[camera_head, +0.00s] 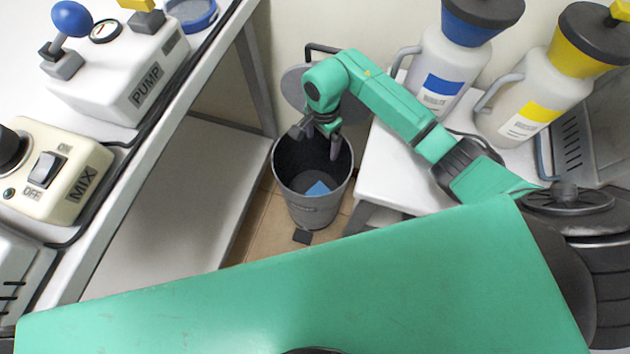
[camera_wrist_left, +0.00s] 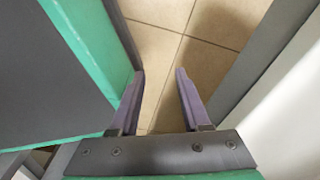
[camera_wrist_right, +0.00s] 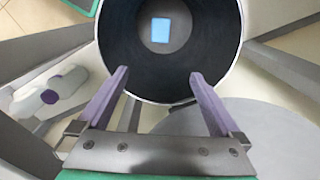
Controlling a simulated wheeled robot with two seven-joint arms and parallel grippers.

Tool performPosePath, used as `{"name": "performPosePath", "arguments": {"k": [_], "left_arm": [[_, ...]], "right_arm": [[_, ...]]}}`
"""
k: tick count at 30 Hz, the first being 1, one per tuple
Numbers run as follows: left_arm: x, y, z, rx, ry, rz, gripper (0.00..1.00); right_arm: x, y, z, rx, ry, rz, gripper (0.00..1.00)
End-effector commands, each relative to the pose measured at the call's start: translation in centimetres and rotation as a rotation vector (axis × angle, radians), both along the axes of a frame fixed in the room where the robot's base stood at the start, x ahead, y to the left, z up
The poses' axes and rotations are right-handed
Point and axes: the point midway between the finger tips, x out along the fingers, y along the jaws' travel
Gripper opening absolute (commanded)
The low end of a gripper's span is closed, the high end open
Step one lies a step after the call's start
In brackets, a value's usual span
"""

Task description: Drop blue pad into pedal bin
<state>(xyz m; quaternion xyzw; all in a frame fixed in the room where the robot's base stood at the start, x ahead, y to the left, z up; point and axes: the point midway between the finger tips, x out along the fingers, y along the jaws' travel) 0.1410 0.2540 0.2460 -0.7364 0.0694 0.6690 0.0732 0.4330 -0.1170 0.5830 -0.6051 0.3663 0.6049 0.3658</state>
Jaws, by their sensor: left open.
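The blue pad (camera_head: 318,189) lies inside the grey pedal bin (camera_head: 316,208), on its floor. In the right wrist view the pad (camera_wrist_right: 161,30) shows as a light blue rectangle at the bottom of the round bin (camera_wrist_right: 240,50). The bin's lid (camera_head: 296,88) is raised at the back. My right gripper (camera_head: 334,150) is over the bin's opening, fingers pointing down. Its fingers (camera_wrist_right: 157,85) are apart with nothing between them. My left gripper (camera_wrist_left: 158,85) is open and empty above the tiled floor; it does not show in the head view.
The pump box (camera_head: 120,75) and mix box (camera_head: 60,170) stand on the left bench. A blue-topped bottle (camera_head: 440,80) and a yellow-topped bottle (camera_head: 530,100) stand on the white table (camera_head: 390,165) right of the bin. Tiled floor (camera_head: 262,220) shows between them.

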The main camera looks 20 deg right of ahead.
Motion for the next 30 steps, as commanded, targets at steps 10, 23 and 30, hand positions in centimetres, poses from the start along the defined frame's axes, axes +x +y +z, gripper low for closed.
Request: {"name": "performPosePath", "arguments": {"k": [10,23,30], "left_arm": [[-2.7,0.5,3.3,0.002,0.004,-0.014,0.47],[-2.7,0.5,9.0,0.002,0.004,-0.013,0.47],[-2.7,0.5,9.0,0.001,0.004,-0.013,0.47]], "right_arm": [[0.1,-0.1,5.8,-0.002,-0.003,0.000,1.00],[0.0,0.0,14.3,-0.001,-0.002,0.000,1.00],[0.0,0.0,14.5,0.000,0.000,-0.001,1.00]]}}
